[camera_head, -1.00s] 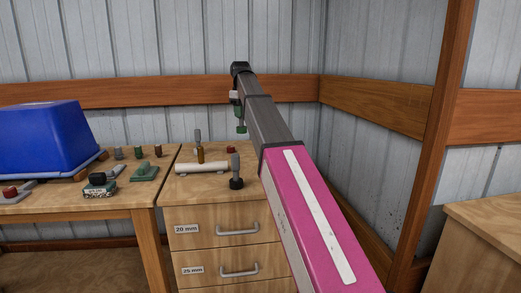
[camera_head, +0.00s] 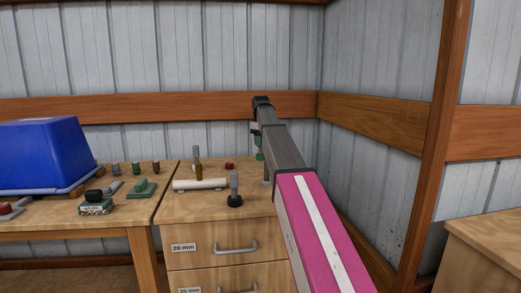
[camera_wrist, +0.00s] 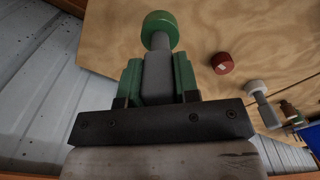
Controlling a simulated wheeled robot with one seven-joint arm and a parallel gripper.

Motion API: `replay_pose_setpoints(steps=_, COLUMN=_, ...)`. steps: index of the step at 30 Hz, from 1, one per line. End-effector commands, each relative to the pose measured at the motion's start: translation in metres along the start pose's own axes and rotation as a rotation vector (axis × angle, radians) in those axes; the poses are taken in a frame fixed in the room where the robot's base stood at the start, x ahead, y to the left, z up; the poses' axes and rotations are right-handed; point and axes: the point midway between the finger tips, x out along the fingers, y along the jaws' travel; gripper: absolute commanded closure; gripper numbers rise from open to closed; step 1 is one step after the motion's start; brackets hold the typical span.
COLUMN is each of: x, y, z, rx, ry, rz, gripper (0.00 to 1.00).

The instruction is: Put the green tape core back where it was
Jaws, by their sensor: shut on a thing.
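My gripper (camera_wrist: 158,66) is shut on a grey handle (camera_wrist: 158,80), which sits between its green finger pads. The green tape core (camera_wrist: 160,27) is at the far end of that handle, with a paler side face. In the head view my gripper (camera_head: 257,138) is above the back right of the drawer cabinet. The green core (camera_head: 259,156) shows below it, partly hidden by my arm. I cannot tell whether it touches the top.
Corrugated walls are close behind and right.

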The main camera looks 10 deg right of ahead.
Motion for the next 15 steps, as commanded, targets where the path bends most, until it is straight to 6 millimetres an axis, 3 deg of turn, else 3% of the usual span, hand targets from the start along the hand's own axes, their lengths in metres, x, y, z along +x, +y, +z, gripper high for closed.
replay_pose_setpoints(steps=7, x=0.033, y=-0.001, z=0.001, rx=0.0, ry=-0.001, rz=-0.001, gripper=1.0)
replay_pose_setpoints(steps=15, x=0.035, y=-0.001, z=0.0, rx=0.0, ry=0.0, rz=0.0, gripper=1.0)
